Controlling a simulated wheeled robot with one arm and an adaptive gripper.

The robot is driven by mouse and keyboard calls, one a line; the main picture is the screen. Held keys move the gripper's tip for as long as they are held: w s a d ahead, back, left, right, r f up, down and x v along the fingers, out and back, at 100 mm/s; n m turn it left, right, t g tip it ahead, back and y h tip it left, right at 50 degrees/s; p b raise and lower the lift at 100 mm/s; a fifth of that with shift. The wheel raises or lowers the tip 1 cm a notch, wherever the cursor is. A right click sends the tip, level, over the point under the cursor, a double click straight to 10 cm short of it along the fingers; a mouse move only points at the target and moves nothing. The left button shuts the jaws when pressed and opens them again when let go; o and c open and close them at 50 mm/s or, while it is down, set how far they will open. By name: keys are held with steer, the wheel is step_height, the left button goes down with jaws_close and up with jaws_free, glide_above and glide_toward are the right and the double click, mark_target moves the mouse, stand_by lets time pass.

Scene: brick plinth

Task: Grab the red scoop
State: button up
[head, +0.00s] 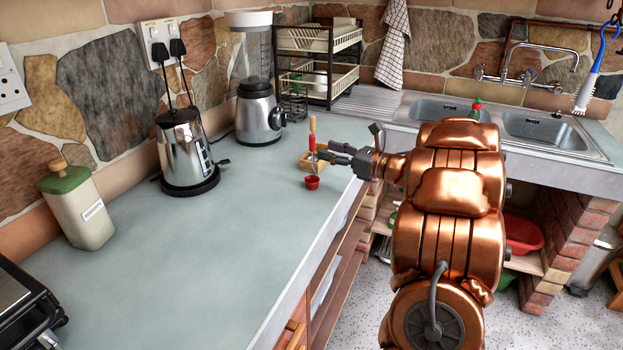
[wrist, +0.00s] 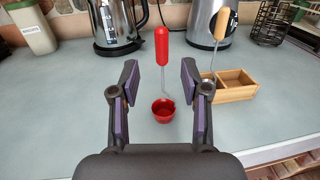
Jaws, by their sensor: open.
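The red scoop has a red handle, a thin metal shaft and a small red bowl (wrist: 163,112). It stands upright on the grey counter, with its handle (wrist: 162,48) pointing up. In the head view its bowl (head: 312,183) shows near the counter's right edge. My gripper (wrist: 160,78) is open and empty. In the wrist view the scoop's shaft shows in the gap between the two fingers, and neither finger appears to touch it. The exact depth between fingers and shaft is hard to tell. In the head view my gripper (head: 335,157) is beside the scoop, at its right.
A kettle (head: 183,150), a blender (head: 257,110) and a green-lidded canister (head: 76,208) stand farther back.

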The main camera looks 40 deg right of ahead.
mark_target(312, 149)
steer(key=shift+p+x, duration=1.2)
steer(key=shift+x, duration=1.85)
steer(key=shift+d, duration=0.1)
steer(key=shift+c, duration=0.3)
jaws_close()
